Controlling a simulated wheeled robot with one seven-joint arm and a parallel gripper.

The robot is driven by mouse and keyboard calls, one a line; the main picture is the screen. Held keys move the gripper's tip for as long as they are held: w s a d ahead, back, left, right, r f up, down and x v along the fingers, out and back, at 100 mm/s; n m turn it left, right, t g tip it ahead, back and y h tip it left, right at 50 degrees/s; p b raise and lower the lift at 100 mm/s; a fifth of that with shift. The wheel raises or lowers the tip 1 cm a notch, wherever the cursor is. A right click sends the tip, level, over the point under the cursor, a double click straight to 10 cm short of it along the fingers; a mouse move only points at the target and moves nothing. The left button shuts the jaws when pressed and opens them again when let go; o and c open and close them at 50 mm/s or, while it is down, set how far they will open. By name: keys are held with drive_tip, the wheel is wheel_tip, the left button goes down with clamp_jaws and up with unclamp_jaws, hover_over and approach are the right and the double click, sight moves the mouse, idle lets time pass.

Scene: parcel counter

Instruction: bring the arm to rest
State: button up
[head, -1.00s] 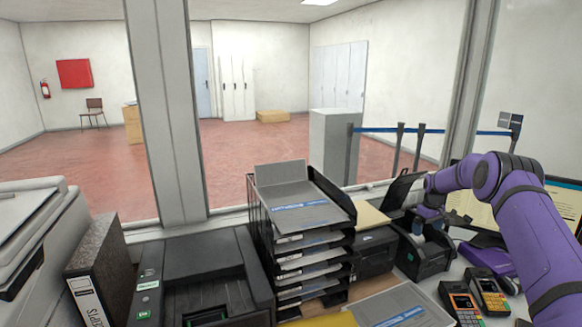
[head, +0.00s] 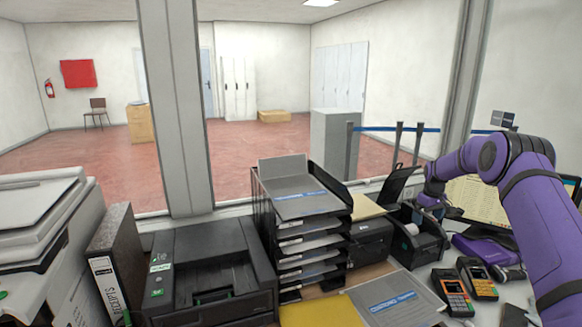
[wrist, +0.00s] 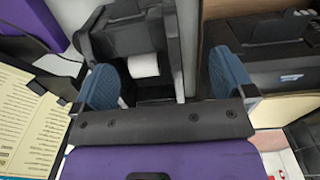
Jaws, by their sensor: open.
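My purple arm comes in from the right in the head view and bends down over the counter. My gripper (wrist: 165,85) shows in the wrist view with its two blue-grey finger pads wide apart and nothing between them. Beyond the fingers is a black label printer (wrist: 130,45) with a white paper roll (wrist: 143,65). In the head view this printer (head: 418,240) stands below the arm's end. The fingertips are mostly hidden there.
A stack of black trays (head: 300,225) stands left of the printer. Two card terminals (head: 453,292) lie on the counter in front. A monitor (head: 480,203) stands behind the arm. A large black printer (head: 205,270), a binder (head: 117,262) and a copier (head: 35,225) fill the left.

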drive_tip(key=s+a+r, duration=0.3)
drive_tip(key=r, duration=0.4)
drive_tip(key=s+a+r+t, duration=0.1)
drive_tip(key=s+a+r, duration=0.15)
drive_tip(key=r, duration=0.45)
drive_tip(key=s+a+r, duration=0.2)
drive_tip(key=s+r, duration=0.1)
drive_tip(key=r, duration=0.4)
drive_tip(key=s+a+r+m+t, duration=0.1)
drive_tip(key=s+a+r, duration=0.2)
drive_tip(key=s+r, duration=0.35)
drive_tip(key=s+a+r, duration=0.3)
drive_tip(key=s+r, duration=0.3)
drive_tip(key=s, duration=0.1)
drive_tip(key=s+a+r+m+t, duration=0.1)
drive_tip(key=s+a+r, duration=0.1)
drive_tip(key=s, duration=0.8)
drive_tip(key=s+a+r+m+t, duration=0.1)
drive_tip(key=s+a+r, duration=0.2)
drive_tip(key=s, duration=0.7)
drive_tip(key=s+f, duration=0.2)
drive_tip(key=s, duration=0.6)
drive_tip(key=s+a+f, duration=0.1)
drive_tip(key=s+f, duration=0.2)
drive_tip(key=s, duration=0.6)
drive_tip(key=shift+a+f+m+t, duration=0.2)
drive_tip(key=shift+a+m+t, duration=0.05)
drive_tip(key=shift+m+t, duration=0.15)
drive_tip(key=shift+c, duration=0.2)
